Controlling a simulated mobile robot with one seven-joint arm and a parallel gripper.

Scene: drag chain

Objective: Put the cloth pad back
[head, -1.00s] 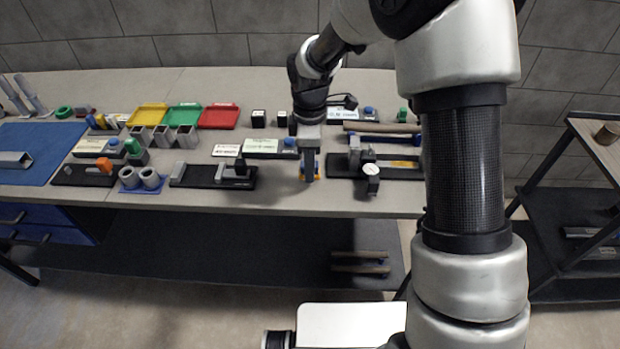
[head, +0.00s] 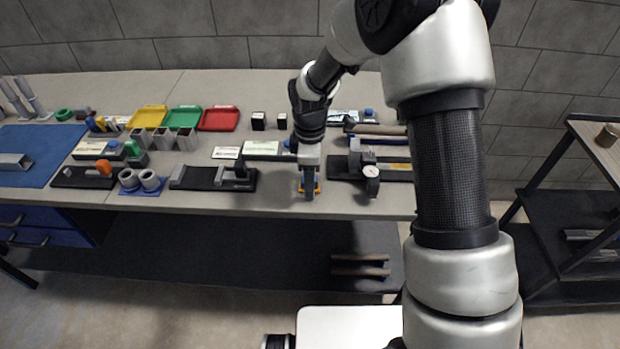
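My gripper (head: 309,193) points down over the front edge of the bench, between a black fixture on the left and a gauge fixture on the right. A small orange-yellow piece (head: 317,187) shows at the fingers, mostly hidden behind them. It may be the cloth pad, but it is too small to tell. Whether the fingers are closed on it cannot be seen. No other thing in view is clearly a cloth pad.
Beside my gripper stand a black fixture (head: 205,178) and a fixture with a round dial (head: 371,172). Yellow, green and red trays (head: 219,119) lie further back. Grey cups (head: 186,140) and a blue mat (head: 40,176) are to the left. A dark shelf cart (head: 560,235) stands right.

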